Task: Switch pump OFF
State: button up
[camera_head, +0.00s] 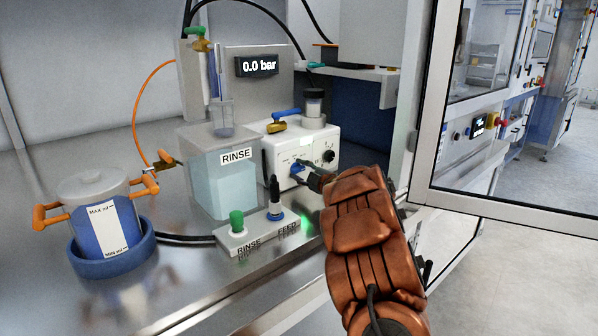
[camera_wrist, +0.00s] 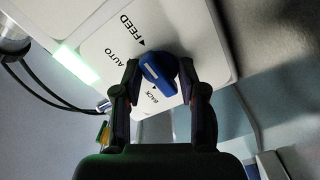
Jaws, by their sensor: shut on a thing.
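The white pump box (camera_head: 275,150) stands on the bench behind the RINSE vessel, and its front panel faces my gripper. A blue selector knob (camera_wrist: 158,75) sits on a white panel marked FEED, AUTO and BACK. In the wrist view, my gripper (camera_wrist: 160,84) has one finger on each side of the knob and is shut on it. A pale mark shows on the knob; I cannot tell surely which label it points to. In the head view, my gripper (camera_head: 308,177) reaches the panel from the right, and its fingers partly cover the knob (camera_head: 297,169).
A switch box (camera_head: 238,246) with green RINSE and black FEED levers stands below my gripper. The RINSE vessel (camera_head: 210,190) is left of it. A lidded pot (camera_head: 96,195) sits far left. An open glazed door (camera_head: 480,125) is at right.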

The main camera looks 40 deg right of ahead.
jog(key=shift+f+b, duration=0.15)
jog(key=shift+b, duration=0.5)
grip_shut()
jog(key=n+b, duration=0.3)
jog(key=b, duration=0.2)
jog(key=shift+n, duration=0.4)
jog(key=shift+n+b, duration=0.5)
jog(key=shift+b, duration=0.45)
jog(key=shift+n+b, duration=0.6)
jog(key=shift+b, duration=0.2)
jog(key=shift+n+b, duration=0.5)
jog(key=shift+b, duration=0.3)
jog(key=shift+n+b, duration=0.6)
jog(key=shift+b, duration=0.2)
jog(key=shift+r+n+b, duration=0.2)
jog(key=shift+n+b, duration=0.1)
jog(key=shift+n, duration=0.1)
jog(key=shift+f+b, duration=0.1)
jog(key=shift+b, duration=0.3)
